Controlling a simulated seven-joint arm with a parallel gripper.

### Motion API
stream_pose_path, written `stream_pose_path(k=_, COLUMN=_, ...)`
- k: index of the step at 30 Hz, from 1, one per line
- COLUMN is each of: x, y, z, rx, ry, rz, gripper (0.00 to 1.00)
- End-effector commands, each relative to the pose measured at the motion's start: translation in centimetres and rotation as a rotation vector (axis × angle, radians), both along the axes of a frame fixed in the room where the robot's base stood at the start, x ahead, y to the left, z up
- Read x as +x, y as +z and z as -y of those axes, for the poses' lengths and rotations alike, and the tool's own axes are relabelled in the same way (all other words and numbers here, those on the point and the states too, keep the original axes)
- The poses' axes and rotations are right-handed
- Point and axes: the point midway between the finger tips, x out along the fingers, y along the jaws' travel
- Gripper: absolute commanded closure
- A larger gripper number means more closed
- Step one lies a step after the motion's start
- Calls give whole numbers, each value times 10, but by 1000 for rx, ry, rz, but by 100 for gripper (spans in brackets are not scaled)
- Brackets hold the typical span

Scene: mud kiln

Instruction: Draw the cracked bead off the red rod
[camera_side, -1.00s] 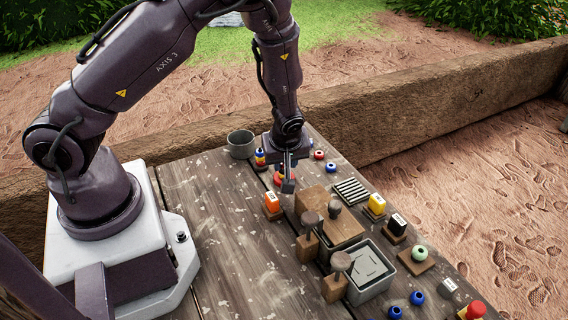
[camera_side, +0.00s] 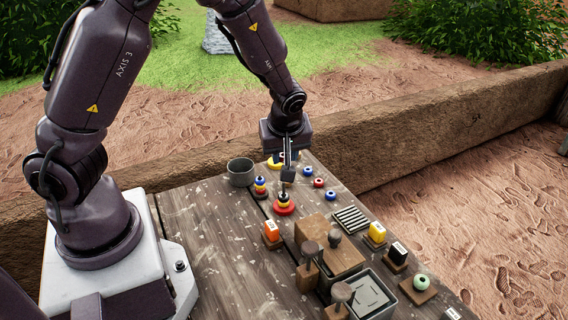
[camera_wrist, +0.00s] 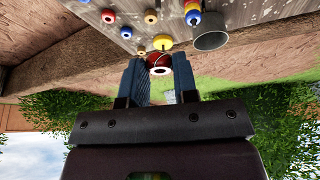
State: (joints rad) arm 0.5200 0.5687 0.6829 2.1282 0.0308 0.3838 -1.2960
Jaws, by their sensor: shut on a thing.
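My gripper (camera_side: 288,173) is raised above the far end of the plank table in the side view. In the wrist view its fingers (camera_wrist: 158,75) are shut on a red bead (camera_wrist: 158,64) with a pale ring, a dark hole and a thin line across its top. I cannot tell surely whether that line is the crack. The fingers hide the bead in the side view. A stack with a wide red bottom (camera_side: 284,207) and yellow and dark pieces above it stands nearer the camera, apart from the gripper. I cannot make out its rod's colour.
Another stack (camera_side: 261,187) with blue, red and yellow pieces stands beside the grey mug (camera_side: 241,172). A yellow-bottomed piece (camera_side: 274,163) is close behind the gripper. Loose red (camera_side: 318,183) and blue (camera_side: 330,195) beads lie right. Wooden blocks (camera_side: 328,248) and a grey tray (camera_side: 370,298) fill the front.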

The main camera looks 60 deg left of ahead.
Motion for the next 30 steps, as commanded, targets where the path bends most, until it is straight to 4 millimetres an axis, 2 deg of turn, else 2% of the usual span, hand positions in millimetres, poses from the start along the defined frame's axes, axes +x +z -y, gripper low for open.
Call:
stream_pose_path(k=6, x=0, y=1, z=0, rx=0, ry=-1, rz=0, gripper=94)
stream_pose_path(k=7, x=0, y=1, z=0, rx=0, ry=-1, rz=0, gripper=75)
stream_pose_path(k=9, x=0, y=1, z=0, rx=0, ry=-1, rz=0, gripper=88)
stream_pose_path(k=26, x=0, y=6, z=-2, rx=0, ry=5, rz=1, gripper=88)
stream_pose_path(k=30, x=6, y=18, z=0, rx=0, ry=25, rz=4, gripper=88)
